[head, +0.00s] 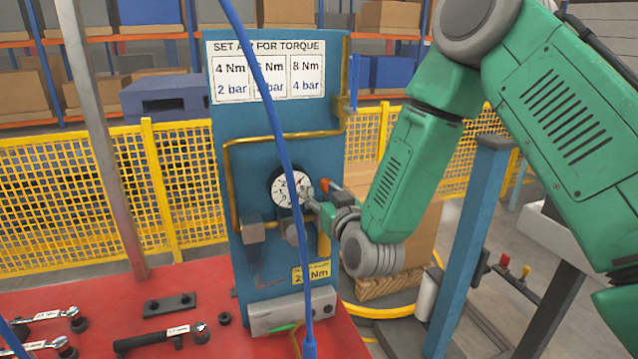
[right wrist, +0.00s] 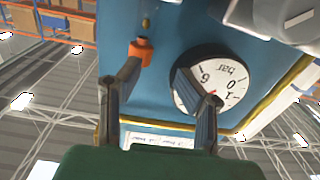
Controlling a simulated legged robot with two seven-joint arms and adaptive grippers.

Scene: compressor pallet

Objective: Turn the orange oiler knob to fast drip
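The orange oiler knob (head: 323,185) is on the blue panel (head: 270,180), just right of the pressure gauge (head: 290,188). My right gripper (head: 316,194) reaches in from the right, close to the knob and gauge. In the right wrist view the fingers of the gripper (right wrist: 160,75) are apart with nothing between them. The orange knob (right wrist: 142,50) shows at the tip of the left-hand finger; I cannot tell if they touch. The other finger overlaps the gauge face (right wrist: 208,88). My left gripper is not in view.
A blue hose (head: 270,90) hangs in front of the panel. Yellow pipe (head: 230,185) runs along the panel. Wrenches (head: 165,337) lie on the red table (head: 100,300). Yellow mesh fencing (head: 60,200) is behind.

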